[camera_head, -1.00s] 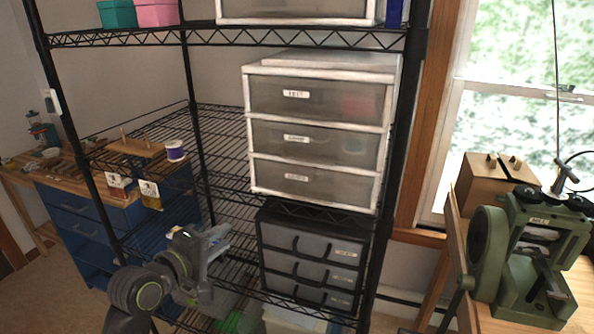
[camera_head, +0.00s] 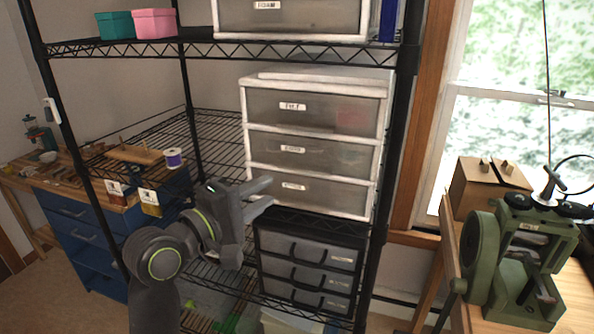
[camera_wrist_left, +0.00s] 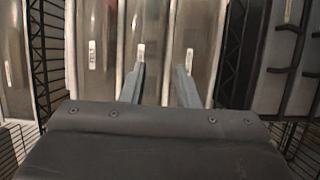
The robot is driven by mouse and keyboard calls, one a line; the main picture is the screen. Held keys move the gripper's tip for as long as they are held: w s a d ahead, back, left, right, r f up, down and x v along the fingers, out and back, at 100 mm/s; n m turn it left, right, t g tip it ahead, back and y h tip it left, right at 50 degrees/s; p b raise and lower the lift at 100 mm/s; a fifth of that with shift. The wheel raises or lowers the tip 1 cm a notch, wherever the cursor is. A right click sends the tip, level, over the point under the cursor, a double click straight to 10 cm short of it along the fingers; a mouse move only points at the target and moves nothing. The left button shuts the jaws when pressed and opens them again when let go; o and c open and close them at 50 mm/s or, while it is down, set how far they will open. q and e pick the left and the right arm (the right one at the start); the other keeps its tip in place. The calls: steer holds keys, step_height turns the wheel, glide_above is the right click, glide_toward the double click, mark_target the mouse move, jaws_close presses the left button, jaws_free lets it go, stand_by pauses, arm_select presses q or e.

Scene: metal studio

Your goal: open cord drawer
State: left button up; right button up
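A white-framed unit (camera_head: 320,77) with three stacked grey translucent drawers stands on the middle shelf. Its top drawer (camera_head: 325,117), middle drawer (camera_head: 330,155) and bottom drawer (camera_head: 335,195) look shut. Each has a small white label; I cannot read surely which says cord. My left gripper (camera_head: 265,191) is in front of the lower left part of the unit. In the left wrist view, turned sideways, its two fingers (camera_wrist_left: 160,75) are apart with nothing between them, pointing toward the middle drawer (camera_wrist_left: 150,15) and bottom drawer (camera_wrist_left: 195,25). My right gripper is out of view.
A black organizer (camera_head: 257,245) with several handled drawers sits below the unit. Black shelf posts (camera_head: 395,165) flank it. A green machine (camera_head: 520,255) stands at right. Another drawer unit (camera_head: 290,37) is above.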

mark_target(301, 171)
arm_select(q)
steer(key=p+x, duration=0.1)
steer(key=x, duration=0.9)
steer(key=shift+p, duration=0.4)
jaws_close()
